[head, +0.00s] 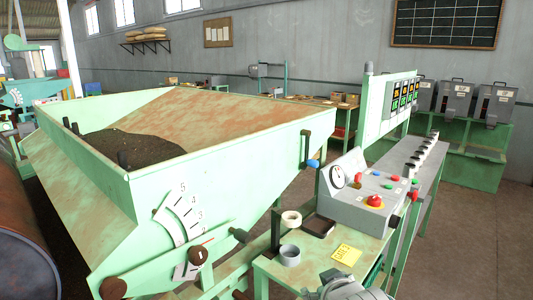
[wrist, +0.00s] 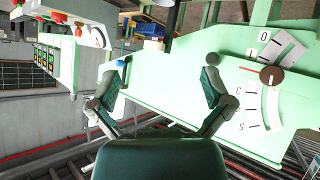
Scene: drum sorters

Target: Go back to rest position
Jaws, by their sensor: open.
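My gripper (wrist: 160,82) is open in the wrist view, its two fingers spread apart with nothing between them. Behind the fingers is the pale green side of the drum sorter (wrist: 185,50). In the head view only part of my arm (head: 345,288) shows at the bottom edge, and the fingers are out of view. The sorter's hopper (head: 225,175) fills the left and middle, with dark grain-like material (head: 150,152) inside.
A grey control box (head: 365,195) with a gauge and red button stands on a green table (head: 310,270). Grey machines (head: 455,100) stand at back right. Brown floor at right is clear.

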